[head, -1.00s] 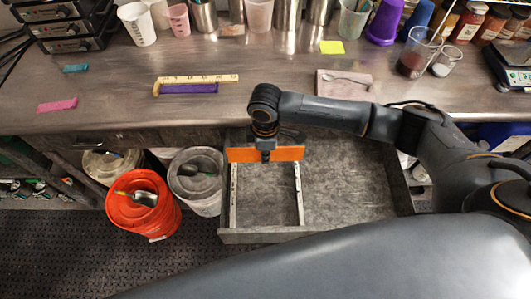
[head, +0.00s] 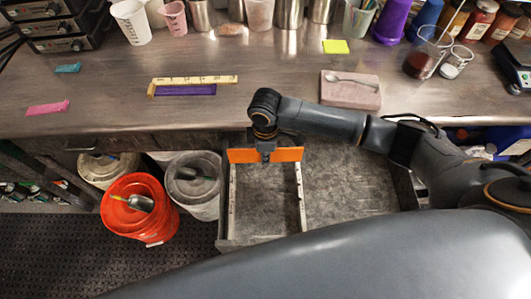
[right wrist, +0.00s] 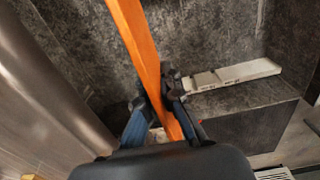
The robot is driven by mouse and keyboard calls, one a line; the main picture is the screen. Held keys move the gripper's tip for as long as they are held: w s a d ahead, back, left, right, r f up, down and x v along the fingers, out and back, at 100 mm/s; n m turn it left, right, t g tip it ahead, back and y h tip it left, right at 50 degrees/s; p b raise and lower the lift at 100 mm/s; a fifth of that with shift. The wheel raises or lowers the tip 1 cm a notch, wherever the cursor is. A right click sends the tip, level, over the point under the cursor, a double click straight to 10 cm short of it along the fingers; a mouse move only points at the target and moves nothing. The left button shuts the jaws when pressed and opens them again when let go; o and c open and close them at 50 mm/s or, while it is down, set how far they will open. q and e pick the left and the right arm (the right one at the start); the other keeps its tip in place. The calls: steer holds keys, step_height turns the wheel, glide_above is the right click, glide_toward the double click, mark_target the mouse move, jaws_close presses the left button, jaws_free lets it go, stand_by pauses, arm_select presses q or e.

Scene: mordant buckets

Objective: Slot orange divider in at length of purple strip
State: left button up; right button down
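The orange divider (head: 290,154) is held crosswise over the back of the open drawer (head: 350,200). My right gripper (head: 266,154) is shut on its middle; in the right wrist view the fingers (right wrist: 157,112) pinch the divider (right wrist: 138,40) from both sides. A pale left rail (head: 232,200) and right rail (head: 299,195) run front to back in the drawer below the divider; a notched rail (right wrist: 235,75) shows in the right wrist view. I cannot tell whether the divider touches them. The purple strip (head: 186,90) lies on the table along a wooden ruler (head: 200,79). My left gripper is not in view.
A pinkish block with a spoon (head: 350,92) sits on the table (head: 270,110). Pink (head: 47,108) and teal (head: 67,68) strips lie at left. My grey arm covers the drawer's front right.

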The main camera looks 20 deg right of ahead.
steer(key=f+b, duration=0.1)
steer(key=f, duration=0.2)
steer(key=f+b, duration=0.1)
steer(key=f, duration=0.2)
steer(key=shift+w+d, duration=0.1)
steer(key=shift+w, duration=0.1)
arm_select(q)
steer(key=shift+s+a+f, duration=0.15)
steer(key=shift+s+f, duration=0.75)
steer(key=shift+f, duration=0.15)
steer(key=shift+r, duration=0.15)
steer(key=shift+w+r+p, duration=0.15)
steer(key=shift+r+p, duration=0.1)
steer(key=shift+p, duration=0.1)
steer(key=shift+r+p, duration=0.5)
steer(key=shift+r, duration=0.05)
stand_by(0.5)
